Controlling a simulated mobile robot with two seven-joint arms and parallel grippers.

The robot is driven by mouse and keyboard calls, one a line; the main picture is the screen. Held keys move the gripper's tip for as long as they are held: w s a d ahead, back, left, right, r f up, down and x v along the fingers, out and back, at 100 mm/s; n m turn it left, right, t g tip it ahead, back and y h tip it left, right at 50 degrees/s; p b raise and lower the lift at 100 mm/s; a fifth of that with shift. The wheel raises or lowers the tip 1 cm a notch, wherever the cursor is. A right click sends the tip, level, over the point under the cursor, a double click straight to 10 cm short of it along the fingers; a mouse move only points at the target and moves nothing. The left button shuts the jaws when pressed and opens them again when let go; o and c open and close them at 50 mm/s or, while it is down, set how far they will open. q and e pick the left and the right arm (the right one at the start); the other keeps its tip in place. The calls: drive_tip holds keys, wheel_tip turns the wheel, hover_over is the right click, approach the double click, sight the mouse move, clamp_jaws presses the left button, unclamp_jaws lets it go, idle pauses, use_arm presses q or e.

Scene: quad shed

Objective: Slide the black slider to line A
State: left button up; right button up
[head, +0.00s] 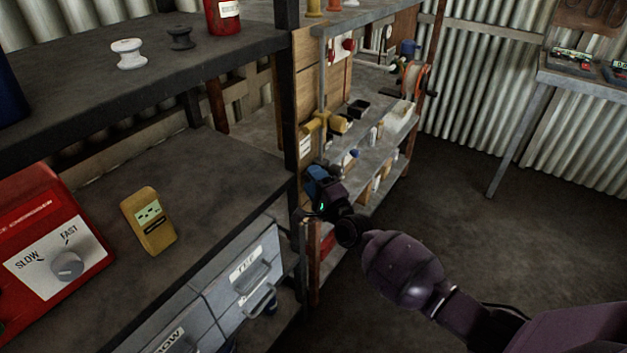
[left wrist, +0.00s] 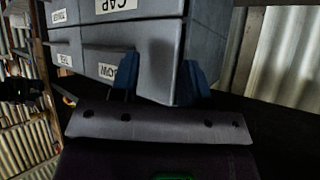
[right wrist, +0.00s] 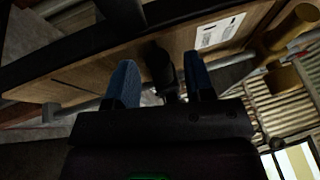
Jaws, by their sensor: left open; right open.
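My right gripper (head: 316,174) is open at the wooden side panel (head: 306,80) of the far shelf, just right of the dark shelf post. In the right wrist view a dark knob-like piece (right wrist: 165,70) stands between the blue fingers of my right gripper (right wrist: 159,82), in front of the wooden panel. It may be the black slider, but it is too dark to be sure. A white label on the panel (right wrist: 219,32) is too small to read. I cannot make out line A. My left gripper (left wrist: 157,80) is open in front of grey drawers (left wrist: 110,45).
A yellow valve (head: 325,122) juts out above my right gripper. The near bench holds a red box (head: 85,215) with a SLOW/FAST knob and a yellow meter (head: 150,228). White and black spools (head: 129,54) (head: 180,38) stand on the upper shelf. Floor at right is clear.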

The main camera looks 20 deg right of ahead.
drive_tip(key=shift+w, duration=0.1)
drive_tip(key=shift+c, duration=0.2)
clamp_jaws()
wheel_tip(320, 180, down, 12)
drive_tip(key=b, duration=0.7)
drive_tip(key=shift+b, duration=0.35)
drive_tip(key=shift+f+b, duration=0.3)
drive_tip(key=shift+f, duration=0.05)
use_arm(q)
wheel_tip(320, 180, down, 7)
drive_tip(key=g, duration=0.1)
drive_tip(key=shift+w+d+r, duration=0.1)
use_arm(e)
drive_tip(key=shift+r, duration=0.2)
drive_tip(key=shift+c, duration=0.5)
unclamp_jaws()
drive_tip(key=shift+r, duration=0.1)
use_arm(q)
drive_tip(key=shift+d, duration=0.1)
use_arm(e)
drive_tip(key=shift+o, duration=0.7)
